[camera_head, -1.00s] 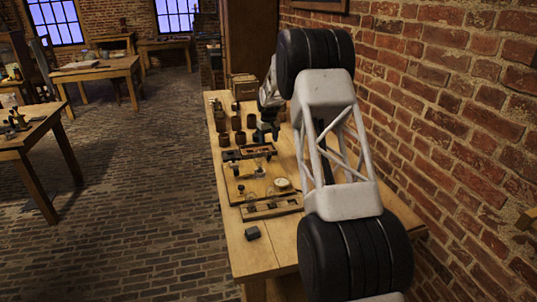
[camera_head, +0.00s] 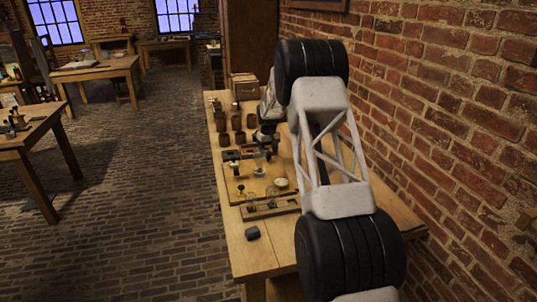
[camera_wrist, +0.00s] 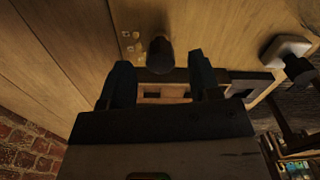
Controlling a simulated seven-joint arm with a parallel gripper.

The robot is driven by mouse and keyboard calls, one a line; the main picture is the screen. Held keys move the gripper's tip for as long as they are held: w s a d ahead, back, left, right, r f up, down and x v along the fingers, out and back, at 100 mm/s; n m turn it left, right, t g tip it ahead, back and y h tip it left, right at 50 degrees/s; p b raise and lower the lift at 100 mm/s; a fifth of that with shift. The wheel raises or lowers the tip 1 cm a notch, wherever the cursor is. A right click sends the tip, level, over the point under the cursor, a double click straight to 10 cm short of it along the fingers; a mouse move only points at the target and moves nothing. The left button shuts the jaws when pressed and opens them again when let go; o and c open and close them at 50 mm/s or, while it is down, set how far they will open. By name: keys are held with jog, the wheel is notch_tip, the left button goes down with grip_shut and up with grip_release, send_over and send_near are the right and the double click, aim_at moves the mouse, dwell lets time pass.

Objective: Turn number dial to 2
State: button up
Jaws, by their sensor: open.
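A dark knob (camera_wrist: 160,54) stands up from a wooden board in the wrist view, with small pale marks beside it on the left. It looks like the number dial, but the marks are too small to read. My gripper (camera_wrist: 160,70) is open, with one finger on each side of the knob; I cannot tell whether either touches it. In the head view my gripper (camera_head: 266,138) is low over the back part of the apparatus board (camera_head: 237,190), and the knob cannot be made out there.
Several brown jars (camera_head: 238,120) stand behind the board on the wooden bench (camera_head: 250,262). A round pale gauge (camera_head: 281,183) sits on the board, and a small dark block (camera_head: 252,233) lies in front. A brick wall (camera_head: 440,110) runs along the right.

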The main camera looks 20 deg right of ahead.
jog(key=shift+f, duration=0.9)
jog(key=shift+c, duration=0.3)
jog(key=c, duration=0.9)
jog(key=shift+o, duration=0.2)
jog(key=shift+m, duration=1.5)
jog(key=o, duration=0.9)
